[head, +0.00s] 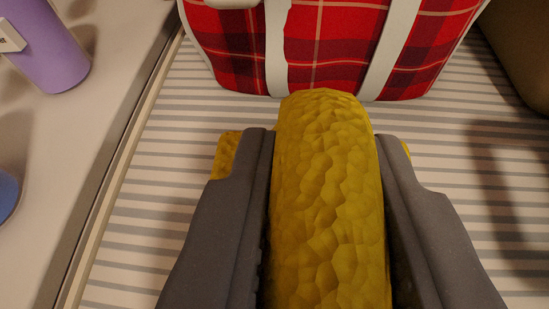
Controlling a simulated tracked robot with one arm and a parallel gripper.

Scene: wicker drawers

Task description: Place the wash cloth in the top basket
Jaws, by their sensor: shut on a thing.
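The yellow, bumpy-textured wash cloth (325,190) fills the space between the two dark grey fingers of my gripper (324,150). My gripper is shut on it, and the cloth bulges up between the fingers. Small yellow parts of it also show beyond the outer sides of both fingers. The cloth's near end runs off the bottom of the head view. The top basket is not in view. I cannot tell how far the cloth is above the striped surface.
A red plaid bag (335,45) with white straps stands just ahead on a grey-and-white striped surface (180,150). A light ledge runs along the left, with a purple bottle (50,45) and a blue object (6,192). A dark brown object (520,45) is at top right.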

